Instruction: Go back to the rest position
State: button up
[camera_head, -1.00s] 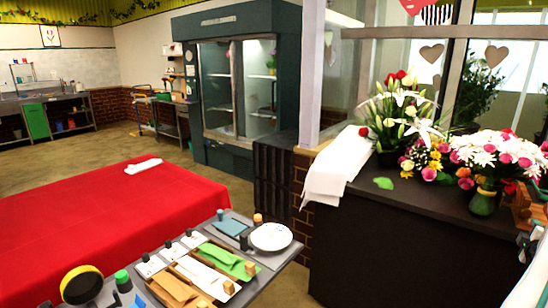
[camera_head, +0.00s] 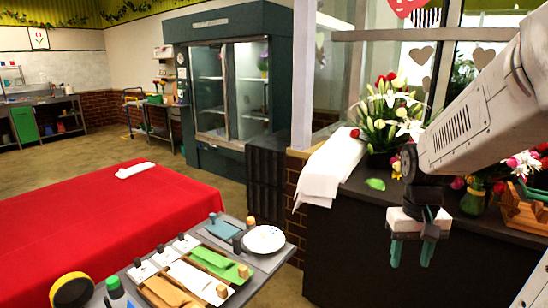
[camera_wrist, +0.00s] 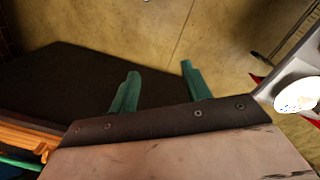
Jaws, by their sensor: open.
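My gripper (camera_head: 411,252) hangs at the end of my arm on the right of the head view, in front of the dark counter's side. Its two green fingers are apart, with nothing between them. In the wrist view the open fingers (camera_wrist: 158,88) point over the dark counter surface and the tan floor beyond it.
The dark counter (camera_head: 350,235) holds a white cloth (camera_head: 328,168), a lily bouquet (camera_head: 393,115), a vase (camera_head: 473,200) and a wooden crate (camera_head: 522,210). A grey worktable with a white plate (camera_head: 264,239) stands left of my gripper. A red-covered table (camera_head: 110,220) is farther left.

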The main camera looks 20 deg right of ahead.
jog(key=s+a+r+n+t, duration=0.1)
jog(key=s+a+r+n, duration=0.1)
jog(key=a, duration=0.7)
jog(key=s+a+r+n+t, duration=0.1)
jog(key=s+a+r+n, duration=0.2)
jog(key=s+a+r, duration=0.2)
jog(key=a+r, duration=0.1)
jog(key=a, duration=0.2)
jog(key=shift+a, duration=0.4)
